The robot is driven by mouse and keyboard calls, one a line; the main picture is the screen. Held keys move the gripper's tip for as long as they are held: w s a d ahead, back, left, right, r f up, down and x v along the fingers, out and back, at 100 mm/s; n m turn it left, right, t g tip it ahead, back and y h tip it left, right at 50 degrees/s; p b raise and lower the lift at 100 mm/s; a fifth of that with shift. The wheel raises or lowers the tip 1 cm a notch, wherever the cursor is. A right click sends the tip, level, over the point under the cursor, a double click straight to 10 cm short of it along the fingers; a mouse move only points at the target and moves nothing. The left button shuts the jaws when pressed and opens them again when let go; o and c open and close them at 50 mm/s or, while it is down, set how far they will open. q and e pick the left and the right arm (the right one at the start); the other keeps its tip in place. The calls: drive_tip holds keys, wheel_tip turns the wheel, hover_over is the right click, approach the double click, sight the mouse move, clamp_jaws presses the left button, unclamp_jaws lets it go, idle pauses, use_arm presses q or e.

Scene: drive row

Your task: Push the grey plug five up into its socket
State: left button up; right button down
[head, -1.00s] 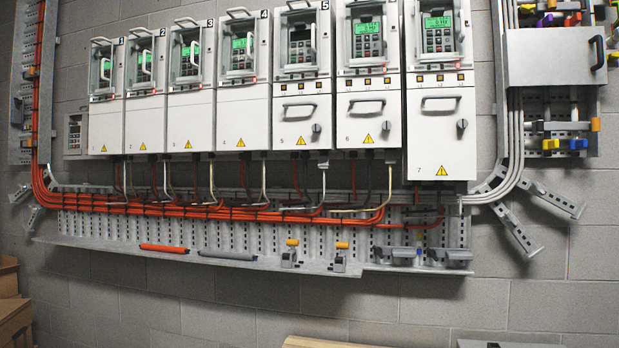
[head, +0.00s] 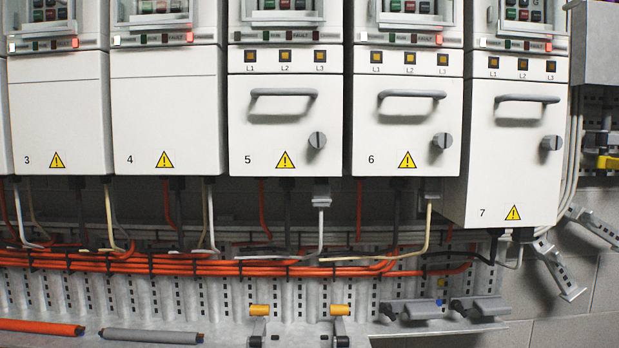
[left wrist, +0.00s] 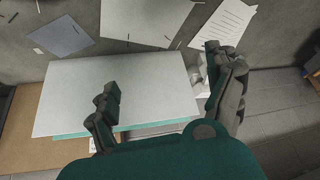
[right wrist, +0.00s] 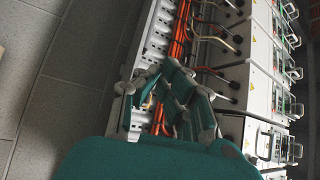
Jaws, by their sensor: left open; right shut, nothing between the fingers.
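The grey plug five (head: 321,201) hangs under the cabinet marked 5 (head: 285,122) in the head view, on a pale grey cable. Its top is close to the cabinet's underside; I cannot tell whether it is seated or has a gap. The socket itself is hidden. Neither gripper shows in the head view. In the left wrist view, my left gripper (left wrist: 161,70) is open and empty, over a board with sheets. In the right wrist view, my right gripper (right wrist: 164,72) is shut and empty, with the rail and cables behind it. I cannot make out plug five there.
A similar grey plug (head: 432,196) hangs under cabinet 6. Orange cables (head: 200,267) run along the perforated rail below. Orange-topped clamps (head: 260,310) and grey brackets (head: 412,309) stick out low down. Cabinet 7 (head: 515,150) reaches lower than the others.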

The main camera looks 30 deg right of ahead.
sight(321, 194)
use_arm(q)
drive_tip(key=s+a+f+g+y+p, duration=0.1)
drive_tip(key=s+a+f+g+p, duration=0.15)
drive_tip(key=s+p, duration=0.75)
drive_tip(key=s+a+f+g+p, duration=0.1)
drive_tip(key=s+a+g+p, duration=0.2)
drive_tip(key=s, duration=1.2)
wheel_tip(321, 194, up, 8)
drive_tip(key=p, duration=0.7)
drive_tip(key=shift+s+f, duration=0.2)
drive_tip(key=shift+f, duration=0.05)
use_arm(e)
drive_tip(key=w+d+r+m+t+h, duration=0.1)
drive_tip(key=w+d+r+m+h, duration=0.2)
drive_tip(key=d+r+m+h, duration=0.3)
drive_tip(key=w+d+r+m+t+h, duration=0.1)
drive_tip(key=w+d+r+m+h, duration=0.2)
drive_tip(key=r+m, duration=1)
drive_tip(key=w+d+r+m+t+h, duration=0.1)
drive_tip(key=w+d+r+m+h, duration=0.2)
drive_tip(key=d+r+m+h, duration=0.7)
wheel_tip(321, 194, up, 5)
drive_tip(key=shift+d+f, duration=0.1)
drive_tip(key=shift+d, duration=0.75)
drive_tip(key=shift+w, duration=0.1)
